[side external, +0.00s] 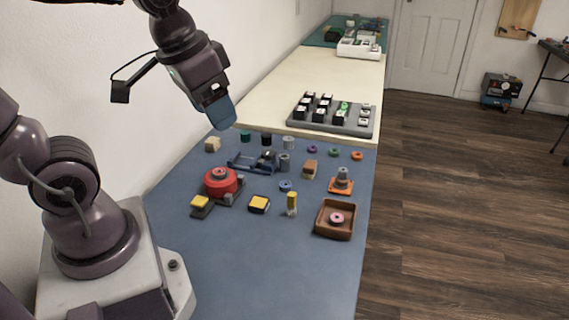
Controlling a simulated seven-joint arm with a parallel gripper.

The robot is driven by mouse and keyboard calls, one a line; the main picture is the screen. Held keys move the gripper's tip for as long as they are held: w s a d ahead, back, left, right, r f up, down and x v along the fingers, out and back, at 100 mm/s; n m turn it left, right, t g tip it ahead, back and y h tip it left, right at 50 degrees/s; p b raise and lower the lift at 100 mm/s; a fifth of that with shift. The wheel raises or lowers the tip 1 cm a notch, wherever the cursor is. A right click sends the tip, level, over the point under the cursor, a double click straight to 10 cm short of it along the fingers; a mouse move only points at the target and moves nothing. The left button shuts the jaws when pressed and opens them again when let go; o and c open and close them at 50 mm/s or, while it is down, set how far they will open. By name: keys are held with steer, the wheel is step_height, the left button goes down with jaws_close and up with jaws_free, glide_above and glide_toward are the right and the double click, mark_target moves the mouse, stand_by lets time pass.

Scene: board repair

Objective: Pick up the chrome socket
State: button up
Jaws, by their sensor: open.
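Small grey metallic cylinders stand on the blue mat (265,255): one (285,164) right of a blue frame-like fixture (240,162), another (289,143) farther back. Either could be the chrome socket; at this size I cannot tell which. My gripper (222,118), with blue fingers, hangs above the back left of the mat. It is left of both cylinders and apart from them. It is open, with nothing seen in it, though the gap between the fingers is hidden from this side.
A red round part (221,184), yellow-topped blocks (259,204), an orange-based cone (342,178) and coloured rings (334,153) crowd the mat. A brown tray (322,230) holds a pink ring. A grey rack (300,125) stands behind. The mat's front is clear.

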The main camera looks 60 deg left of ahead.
steer(key=w+a+f+g, duration=0.3)
steer(key=w+a+f, duration=0.4)
steer(key=w+a, duration=0.35)
steer(key=m+h, duration=0.1)
steer(key=m, duration=0.5)
glide_toward(284, 156)
steer(key=shift+t, duration=0.4)
steer(key=f, duration=0.4)
steer(key=w+f, duration=0.1)
steer(key=f, duration=0.1)
steer(key=shift+f, duration=0.15)
steer(key=shift+d+f, duration=0.15)
steer(key=shift+f, duration=1.25)
steer(key=shift+d+f, duration=0.15)
steer(key=shift+f, duration=1.3)
steer(key=c, duration=1)
